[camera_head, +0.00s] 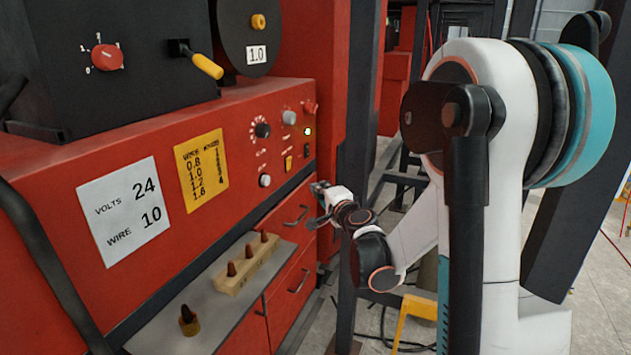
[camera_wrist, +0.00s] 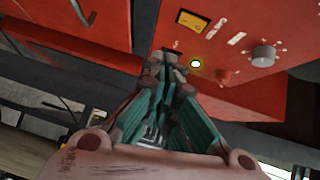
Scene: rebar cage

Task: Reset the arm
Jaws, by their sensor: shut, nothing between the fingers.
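My gripper (camera_head: 318,204) is in the middle of the head view, at the end of my white arm, close to the right end of the red machine front (camera_head: 268,160). In the wrist view my gripper (camera_wrist: 170,85) points toward the red control panel (camera_wrist: 232,50). Its teal-lined fingers come together at the tips, with nothing seen between them. It looks apart from the panel, though the exact gap is hard to tell.
The panel carries knobs, a yellow switch (camera_head: 289,163) and a lit green lamp (camera_head: 308,131). Below it are drawers with handles (camera_head: 298,281). A grey shelf (camera_head: 165,338) holds a wooden block (camera_head: 246,263) with several brown tips. A dark post (camera_head: 357,150) stands beside my arm.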

